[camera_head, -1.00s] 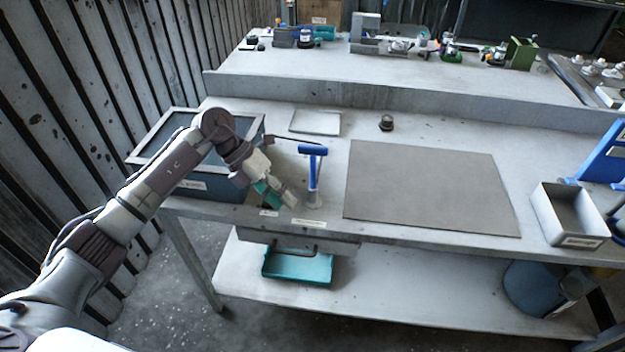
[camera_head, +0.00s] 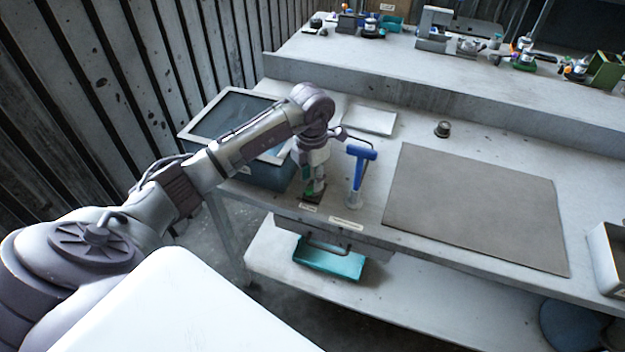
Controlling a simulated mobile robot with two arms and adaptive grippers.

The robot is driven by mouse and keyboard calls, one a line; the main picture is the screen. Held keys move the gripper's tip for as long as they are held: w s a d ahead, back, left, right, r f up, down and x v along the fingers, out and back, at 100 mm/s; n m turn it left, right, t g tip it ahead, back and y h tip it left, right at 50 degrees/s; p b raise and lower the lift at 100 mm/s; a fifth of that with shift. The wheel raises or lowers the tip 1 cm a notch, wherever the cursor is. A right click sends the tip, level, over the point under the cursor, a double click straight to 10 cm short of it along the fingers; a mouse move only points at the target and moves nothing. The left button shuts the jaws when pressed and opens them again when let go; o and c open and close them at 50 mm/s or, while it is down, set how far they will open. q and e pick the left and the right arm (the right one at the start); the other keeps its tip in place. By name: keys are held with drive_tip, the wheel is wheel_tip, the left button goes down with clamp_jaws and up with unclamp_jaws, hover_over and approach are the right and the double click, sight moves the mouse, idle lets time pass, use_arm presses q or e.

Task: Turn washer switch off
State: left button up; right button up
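The parts washer (camera_head: 268,172) is a dark blue box with a grey-rimmed top at the left end of the bench. My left gripper (camera_head: 314,190) points down at the bench's front edge, just right of the washer. A small dark item with a green part (camera_head: 309,192) shows at its fingertips, above a small label; it may be the washer switch. The fingers largely cover it, so its position and any contact are unclear. Whether the fingers are open or shut cannot be made out. My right gripper is out of view.
A blue-handled tool (camera_head: 360,165) stands upright in a holder close to the gripper's right. A grey mat (camera_head: 480,205) covers the bench's middle. A small dark knob-like part (camera_head: 442,129) and a pale tray (camera_head: 369,119) lie behind. A teal bin (camera_head: 330,260) is below.

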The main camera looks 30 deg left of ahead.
use_arm(q)
drive_tip(key=shift+f, duration=1.4)
clamp_jaws()
